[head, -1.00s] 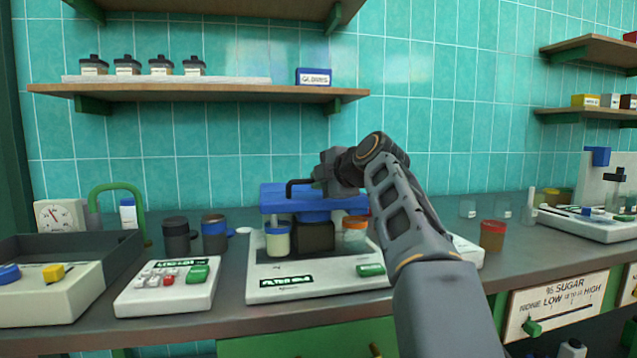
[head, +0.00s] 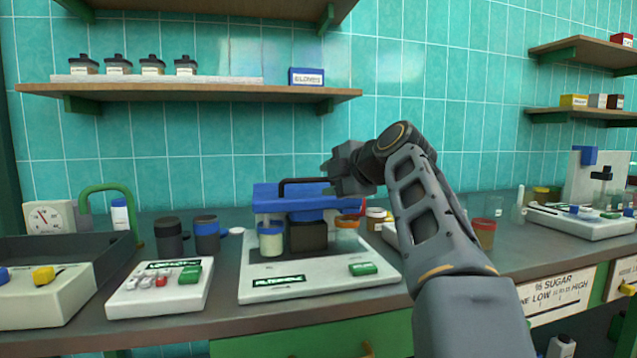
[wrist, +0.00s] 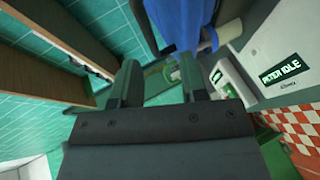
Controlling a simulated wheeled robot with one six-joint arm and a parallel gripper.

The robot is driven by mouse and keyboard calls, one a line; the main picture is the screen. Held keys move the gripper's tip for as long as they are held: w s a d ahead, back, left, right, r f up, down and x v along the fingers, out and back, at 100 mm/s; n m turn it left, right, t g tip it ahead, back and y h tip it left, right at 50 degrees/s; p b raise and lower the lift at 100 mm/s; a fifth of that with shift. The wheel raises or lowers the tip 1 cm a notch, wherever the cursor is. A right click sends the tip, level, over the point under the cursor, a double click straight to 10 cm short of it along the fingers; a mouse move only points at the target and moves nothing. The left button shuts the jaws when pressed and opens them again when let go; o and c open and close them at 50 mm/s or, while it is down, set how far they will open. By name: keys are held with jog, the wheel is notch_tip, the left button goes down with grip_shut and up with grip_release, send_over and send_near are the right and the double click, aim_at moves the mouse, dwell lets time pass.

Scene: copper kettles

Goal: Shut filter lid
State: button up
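The filter machine (head: 262,285) is a white base with a dark label and a green switch (head: 362,269), standing mid-counter. Its blue lid (head: 268,200) lies roughly level over a cream jar (head: 270,240), a dark block (head: 308,237) and an orange-topped jar (head: 347,233). A black bar handle (head: 300,181) runs along the lid top. I cannot tell if the lid is fully down. My gripper (head: 332,172) is at the right end of the handle, above the lid. In the wrist view the two fingers (wrist: 160,82) stand apart, nothing visible between them; blue shows beside them (wrist: 188,22).
A button panel (head: 160,288) and a grey tray (head: 70,255) stand to the left, with dark jars (head: 168,236) behind. An amber jar (head: 484,234) stands right of my arm. A wooden shelf (head: 200,92) is above on the tiled wall.

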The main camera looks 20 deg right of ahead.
jog(key=v, duration=0.7)
jog(key=shift+s+r+p, duration=0.25)
jog(key=shift+p, duration=0.15)
jog(key=shift+a, duration=0.1)
